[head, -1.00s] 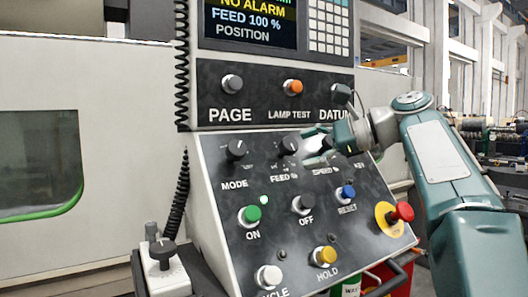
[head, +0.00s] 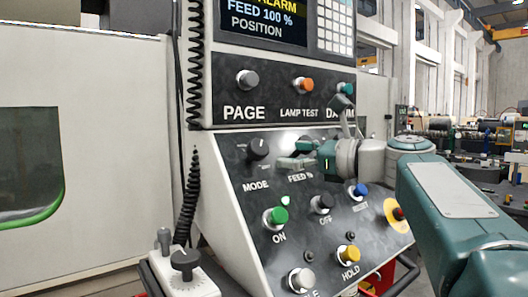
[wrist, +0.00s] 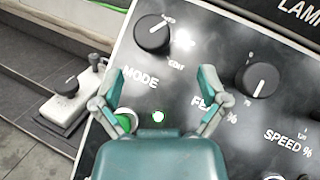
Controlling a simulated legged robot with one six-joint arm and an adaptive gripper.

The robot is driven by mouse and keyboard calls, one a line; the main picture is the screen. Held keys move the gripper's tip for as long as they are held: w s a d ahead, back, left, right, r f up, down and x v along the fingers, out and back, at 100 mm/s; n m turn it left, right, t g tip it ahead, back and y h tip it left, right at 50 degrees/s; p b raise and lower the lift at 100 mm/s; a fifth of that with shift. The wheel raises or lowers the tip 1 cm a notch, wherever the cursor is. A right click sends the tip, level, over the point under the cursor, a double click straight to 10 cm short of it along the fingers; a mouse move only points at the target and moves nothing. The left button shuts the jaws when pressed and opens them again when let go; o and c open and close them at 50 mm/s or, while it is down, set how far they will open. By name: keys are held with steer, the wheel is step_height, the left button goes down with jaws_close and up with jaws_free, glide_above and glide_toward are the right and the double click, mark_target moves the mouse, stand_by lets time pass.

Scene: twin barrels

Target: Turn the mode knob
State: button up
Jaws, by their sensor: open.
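The mode knob (head: 258,148) is a black round knob above the word MODE on the sloped dark panel. In the wrist view the mode knob (wrist: 153,34) is at the top, ahead of my fingertips and a little left of the middle between them. Its pale pointer line is turned to the upper right. My gripper (head: 296,155) is just right of the mode knob in the head view, in front of the feed knob, which it hides. In the wrist view my gripper (wrist: 162,82) is open, with its two teal fingers spread and nothing between them.
The feed knob (wrist: 257,79) is right of my right finger. The green ON button (head: 275,217) lies below MODE. Other buttons, such as the yellow HOLD (head: 347,254), sit lower.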

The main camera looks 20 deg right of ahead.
mark_target(260, 153)
steer(key=w+a, duration=0.1)
steer(key=a, duration=0.1)
steer(key=w+a, duration=0.1)
steer(key=a, duration=0.1)
steer(key=w+a, duration=0.1)
steer(key=a, duration=0.1)
steer(key=shift+w, duration=0.6)
steer(key=shift+w+d, duration=0.2)
steer(key=shift+d, duration=0.15)
steer(key=shift+w+d, duration=0.1)
steer(key=shift+d, duration=0.4)
steer(key=shift+a, duration=0.3)
steer(key=shift+c, duration=0.9)
steer(key=shift+a, duration=0.4)
steer(key=c, duration=0.5)
steer(key=shift+a, duration=0.15)
steer(key=c, duration=0.5)
steer(key=shift+o, duration=0.2)
steer(key=shift+d+f, duration=0.1)
steer(key=shift+d, duration=0.15)
